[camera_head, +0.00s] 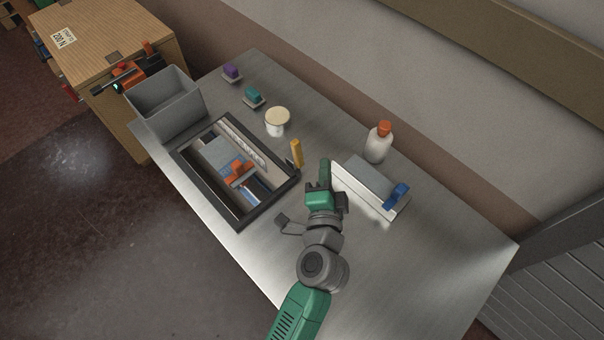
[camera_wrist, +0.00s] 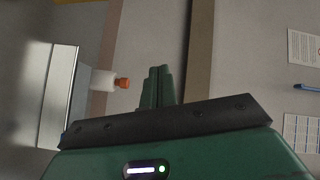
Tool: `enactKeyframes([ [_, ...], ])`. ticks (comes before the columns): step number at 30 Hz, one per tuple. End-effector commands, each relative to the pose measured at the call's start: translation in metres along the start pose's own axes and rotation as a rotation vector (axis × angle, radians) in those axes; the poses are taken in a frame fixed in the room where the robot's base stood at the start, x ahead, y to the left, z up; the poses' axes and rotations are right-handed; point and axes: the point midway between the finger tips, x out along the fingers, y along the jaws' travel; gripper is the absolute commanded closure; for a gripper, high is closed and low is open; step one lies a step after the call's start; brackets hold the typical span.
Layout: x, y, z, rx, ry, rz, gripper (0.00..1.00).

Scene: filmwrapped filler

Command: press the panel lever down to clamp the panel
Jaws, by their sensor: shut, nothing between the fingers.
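A yellow upright lever (camera_head: 296,153) stands at the right corner of a black-framed bay (camera_head: 240,219); I cannot tell whether this is the panel lever. A grey panel (camera_head: 368,176) lies in a pale fixture (camera_head: 352,193) on the table's right side, with a blue lever-like piece (camera_head: 397,195) at its near right end. My green gripper (camera_head: 325,168) is just left of this fixture, its fingers together and empty. I see no contact with either lever. In the wrist view my shut fingers (camera_wrist: 156,87) point towards the wall; neither lever can be made out there.
A white bottle with an orange cap (camera_head: 377,145) stands behind the panel; it also shows in the wrist view (camera_wrist: 104,80). A round tub (camera_head: 277,123), purple and teal blocks and a grey bin (camera_head: 178,112) are farther left. The table's near right is clear.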

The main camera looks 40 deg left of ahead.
Motion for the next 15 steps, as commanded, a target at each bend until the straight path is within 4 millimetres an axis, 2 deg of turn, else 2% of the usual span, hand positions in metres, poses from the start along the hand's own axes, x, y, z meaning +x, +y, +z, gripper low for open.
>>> enactKeyframes([
  [1,-0.002,0.038,0.021,0.055,-0.019,0.018,1.0],
  [3,-0.005,0.065,0.038,0.122,-0.034,0.037,1.0],
  [6,-0.009,0.089,0.054,0.186,-0.048,0.057,1.0],
  [9,-0.011,0.098,0.059,0.214,-0.051,0.065,1.0],
  [15,-0.011,0.098,0.06,0.219,-0.052,0.066,1.0],
])
